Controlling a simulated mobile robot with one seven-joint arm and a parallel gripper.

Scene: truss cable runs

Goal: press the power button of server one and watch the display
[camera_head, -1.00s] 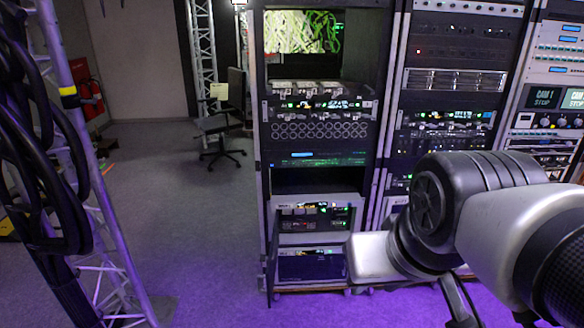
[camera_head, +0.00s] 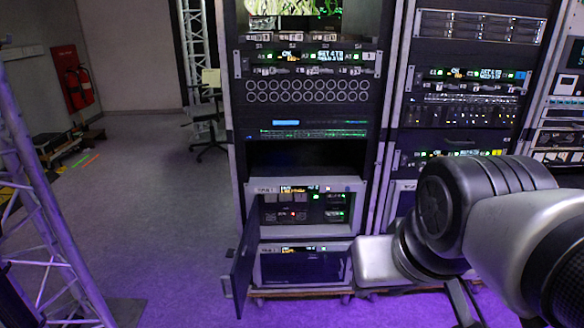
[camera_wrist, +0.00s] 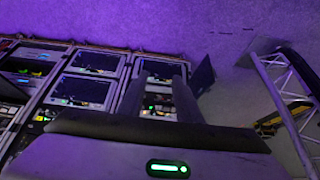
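In the head view, a server unit with a light frame (camera_head: 352,205) sits low in the left rack. Its face shows a small display strip (camera_head: 287,189), green lights and one small red light. Its label is too small to read surely, and I cannot single out a power button. A similar framed unit (camera_head: 303,267) with a dark front sits below it. A dark door panel (camera_head: 241,265) stands open at their left. My gripper (camera_wrist: 158,75) shows in the wrist view, its fingers apart, with lit equipment beyond and nothing visibly held. The head view shows only my arm.
More racks (camera_head: 460,100) stand to the right. A truss (camera_head: 45,215) rises at the left; it also shows in the wrist view (camera_wrist: 290,100). A chair (camera_head: 208,120) and a red extinguisher (camera_head: 78,85) are behind.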

